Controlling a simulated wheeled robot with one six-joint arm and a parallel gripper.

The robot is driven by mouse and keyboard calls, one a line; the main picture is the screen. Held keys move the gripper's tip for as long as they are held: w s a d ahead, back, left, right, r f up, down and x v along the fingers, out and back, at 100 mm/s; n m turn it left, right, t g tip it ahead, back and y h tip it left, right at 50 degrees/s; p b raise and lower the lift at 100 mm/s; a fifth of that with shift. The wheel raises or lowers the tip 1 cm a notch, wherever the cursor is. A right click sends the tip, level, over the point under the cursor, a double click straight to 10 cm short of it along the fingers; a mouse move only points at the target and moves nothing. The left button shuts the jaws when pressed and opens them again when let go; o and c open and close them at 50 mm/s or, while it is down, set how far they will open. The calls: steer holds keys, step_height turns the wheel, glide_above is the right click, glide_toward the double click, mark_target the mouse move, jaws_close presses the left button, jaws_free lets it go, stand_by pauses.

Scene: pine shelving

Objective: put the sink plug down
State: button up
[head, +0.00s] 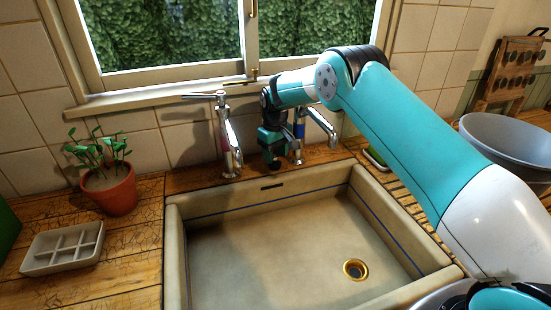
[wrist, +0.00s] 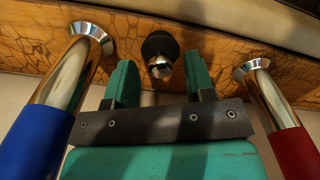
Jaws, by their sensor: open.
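The sink plug (wrist: 157,44) is a black disc with a shiny metal knob. In the wrist view it appears on the wooden ledge (wrist: 210,48) behind the sink, between the two taps. My gripper (wrist: 160,70) is open, its two green fingers on either side of the knob with a gap on each side. In the head view my gripper (head: 271,148) points down at the ledge between the taps. There the plug shows only as a small dark shape under the fingers.
A tap with a red band (head: 229,140) stands close left of my gripper; one with a blue band (head: 300,130) is close right. The sink (head: 260,250) below is empty, with a brass drain (head: 355,269). A potted plant (head: 108,190) and white divided tray (head: 62,249) stand left.

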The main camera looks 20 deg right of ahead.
mark_target(275, 156)
step_height(275, 156, up, 10)
steer(key=b, duration=0.2)
steer(key=s+a+r+n, duration=0.1)
steer(key=s+a+r, duration=0.3)
steer(key=s+r, duration=0.45)
steer(key=s+a+y, duration=0.1)
steer(key=s+y, duration=0.1)
steer(key=s, duration=1.5)
steer(key=s+a+n+y, duration=0.1)
steer(key=s+a+y, duration=0.1)
steer(key=s, duration=1.6)
steer(key=shift+s+a+r, duration=0.2)
steer(key=shift+r, duration=0.25)
